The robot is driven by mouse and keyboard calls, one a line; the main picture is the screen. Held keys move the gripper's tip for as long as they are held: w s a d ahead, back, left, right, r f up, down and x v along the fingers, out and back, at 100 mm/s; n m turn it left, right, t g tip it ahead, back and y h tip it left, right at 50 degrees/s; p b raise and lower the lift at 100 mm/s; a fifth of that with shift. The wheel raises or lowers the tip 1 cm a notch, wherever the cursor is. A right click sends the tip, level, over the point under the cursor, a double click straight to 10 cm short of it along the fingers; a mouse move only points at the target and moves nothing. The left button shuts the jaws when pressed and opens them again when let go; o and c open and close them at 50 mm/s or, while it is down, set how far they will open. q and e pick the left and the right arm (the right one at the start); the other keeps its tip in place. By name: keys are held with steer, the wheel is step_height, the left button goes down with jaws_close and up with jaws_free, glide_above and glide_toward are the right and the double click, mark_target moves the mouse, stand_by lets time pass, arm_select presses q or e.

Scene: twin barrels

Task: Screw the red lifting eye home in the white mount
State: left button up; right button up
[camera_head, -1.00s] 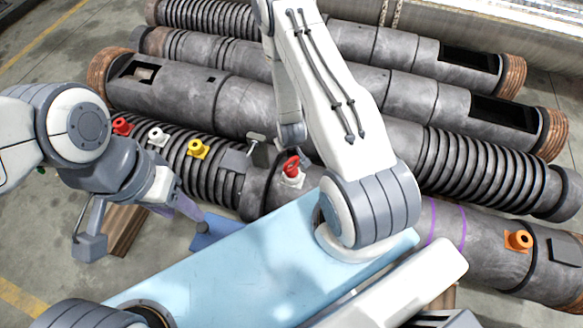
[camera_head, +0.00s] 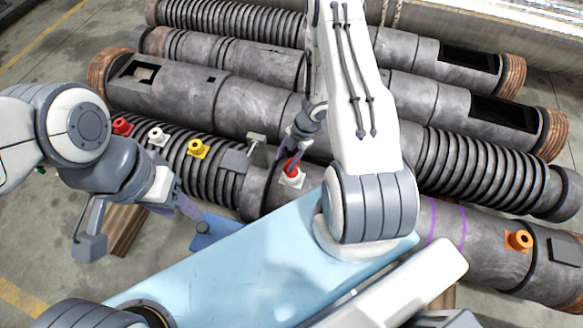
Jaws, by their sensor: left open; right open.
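The red lifting eye (camera_head: 290,169) sits on the white mount (camera_head: 292,181), on the near barrel just beyond the blue surface. It leans slightly; its thread is hidden. My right gripper (camera_head: 293,153) reaches down from above and behind, with its open fingers at the top of the eye. I cannot tell whether they touch it. My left gripper (camera_head: 147,238) is open and empty, low on the left, its two fingers wide apart and well away from the eye.
Red (camera_head: 122,126), white (camera_head: 157,136) and yellow (camera_head: 198,149) fittings line the ribbed barrel to the left. A grey T-shaped piece (camera_head: 256,139) stands close left of my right gripper. An orange fitting (camera_head: 518,240) is far right. More barrels lie behind.

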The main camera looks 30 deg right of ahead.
steer(key=shift+f, duration=0.1)
steer(key=shift+f+b, duration=3.6)
steer(key=shift+f, duration=1.55)
